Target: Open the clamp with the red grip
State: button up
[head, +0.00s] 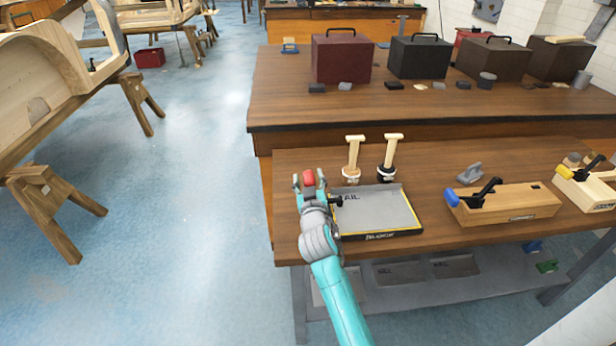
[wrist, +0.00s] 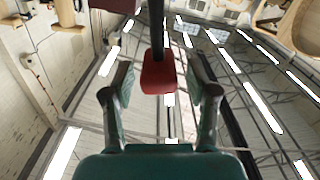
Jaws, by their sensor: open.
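The red grip (head: 309,178) is at the left end of the near bench in the head view, at my fingertips. In the wrist view the red grip (wrist: 158,77) sits between my two fingers, with a visible gap on each side. A dark bar (wrist: 157,28) runs up from it in that view. The rest of the clamp is hard to make out and partly hidden by my gripper in the head view. My gripper (head: 309,180) is open around the grip; its fingers also show in the wrist view (wrist: 160,80).
A shallow tray (head: 380,237) lies close to the right of my gripper. Two wooden-handled tools (head: 353,155) (head: 391,155) stand behind it. A blue-knobbed wooden plane (head: 515,203) lies farther right. Open floor (head: 180,220) is to the left of the bench (head: 440,165).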

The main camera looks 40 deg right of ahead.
jog(key=shift+w+d, duration=0.45)
jog(key=shift+w, duration=0.15)
grip_shut()
jog(key=shift+a, duration=0.15)
jog(key=shift+w+a+f+n, duration=0.7)
jog(key=shift+a+f+n, duration=0.45)
jog(key=shift+n, duration=0.9)
jog(key=shift+w+a+f+n, duration=0.85)
jog(key=shift+f+n, duration=0.45)
jog(key=shift+n, duration=0.7)
jog(key=shift+w+a+f+n, duration=0.6)
jog(key=shift+a+f+n, duration=0.6)
jog(key=shift+n, duration=0.85)
jog(key=shift+f, duration=0.1)
